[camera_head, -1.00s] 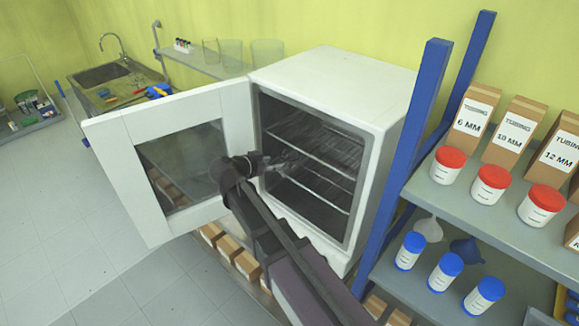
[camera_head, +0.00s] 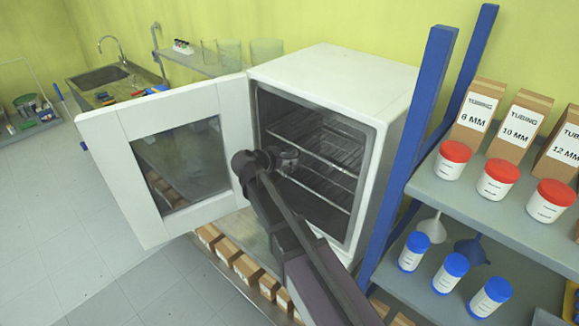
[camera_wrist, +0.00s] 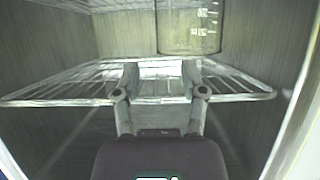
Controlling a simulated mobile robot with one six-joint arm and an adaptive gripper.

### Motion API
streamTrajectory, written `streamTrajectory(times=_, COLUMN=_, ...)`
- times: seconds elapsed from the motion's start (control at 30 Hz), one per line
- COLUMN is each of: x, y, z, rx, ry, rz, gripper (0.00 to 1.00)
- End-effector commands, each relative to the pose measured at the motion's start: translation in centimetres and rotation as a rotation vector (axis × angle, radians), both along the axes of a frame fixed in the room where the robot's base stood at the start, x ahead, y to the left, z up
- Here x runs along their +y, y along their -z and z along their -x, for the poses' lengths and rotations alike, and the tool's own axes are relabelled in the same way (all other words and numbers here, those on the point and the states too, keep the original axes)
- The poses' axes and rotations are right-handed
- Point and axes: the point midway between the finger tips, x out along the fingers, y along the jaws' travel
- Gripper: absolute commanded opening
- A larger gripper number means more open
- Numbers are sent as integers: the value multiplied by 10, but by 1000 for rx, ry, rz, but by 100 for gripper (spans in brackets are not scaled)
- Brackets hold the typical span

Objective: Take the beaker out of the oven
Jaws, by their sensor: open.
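The white oven (camera_head: 345,78) stands with its door (camera_head: 110,135) swung open to the left. The clear glass beaker (camera_wrist: 188,28) with white graduation marks is inside the oven, at the top of the wrist view and cut off by its edge. My gripper (camera_wrist: 160,82) is open and empty, its two fingers spread in front of a wire rack (camera_wrist: 235,82). The beaker appears beyond the fingertips, toward the upper right, apart from them. In the head view my arm reaches to the oven opening and hides most of the gripper; I cannot make out the beaker there.
A blue-posted shelf (camera_head: 405,140) with tubing boxes, red-lidded jars (camera_head: 497,180) and blue-lidded jars stands close on the right. Several cardboard boxes (camera_head: 245,268) lie below the oven. Glassware stands on a back shelf (camera_head: 185,60). Open floor (camera_head: 60,220) lies on the left.

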Motion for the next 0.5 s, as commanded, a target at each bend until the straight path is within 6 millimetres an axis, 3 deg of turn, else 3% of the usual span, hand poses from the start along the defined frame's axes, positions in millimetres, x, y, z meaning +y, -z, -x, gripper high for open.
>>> streamTrajectory(times=0.27, x=-3, y=4, z=-5, rx=0, ry=1, rz=0, gripper=55)
streamTrajectory(times=0.5, x=-17, y=16, z=-25, rx=0, ry=1, rz=0, gripper=55)
